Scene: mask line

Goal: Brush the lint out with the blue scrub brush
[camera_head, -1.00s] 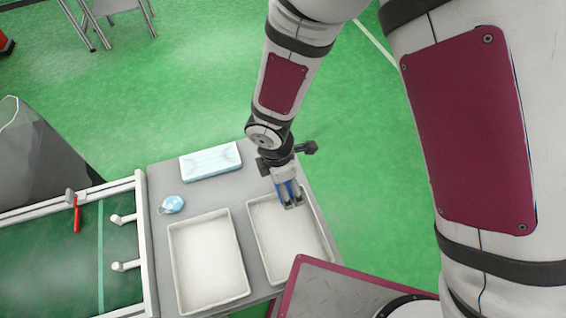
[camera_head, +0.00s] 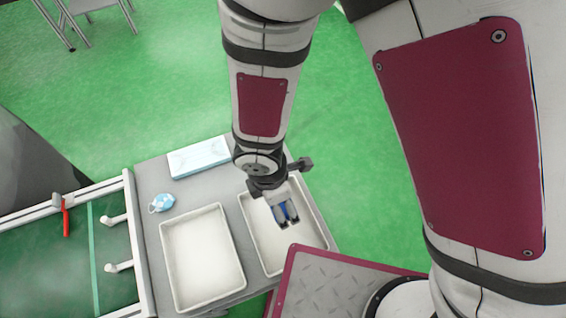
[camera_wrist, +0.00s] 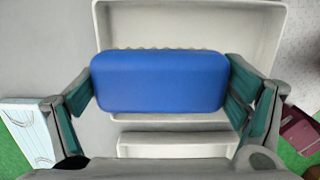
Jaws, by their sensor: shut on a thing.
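The blue scrub brush (camera_wrist: 160,82) is held between the two fingers of my gripper (camera_wrist: 165,95) in the wrist view, with a fringe of pale bristles showing along its far edge. In the head view my gripper (camera_head: 286,220) is over the right white tray (camera_head: 251,229), and only bits of the blue brush (camera_head: 285,211) show between the fingers. The right tray also shows behind the brush in the wrist view (camera_wrist: 262,40). Whether the bristles touch the tray floor cannot be told. No lint can be made out in either tray.
The left white tray (camera_head: 203,258) stands beside it on the grey table (camera_head: 150,190). A light blue mask box (camera_head: 199,158) and a crumpled blue mask (camera_head: 162,203) lie behind. A green conveyor (camera_head: 60,265) with a red-handled tool (camera_head: 66,217) is at left.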

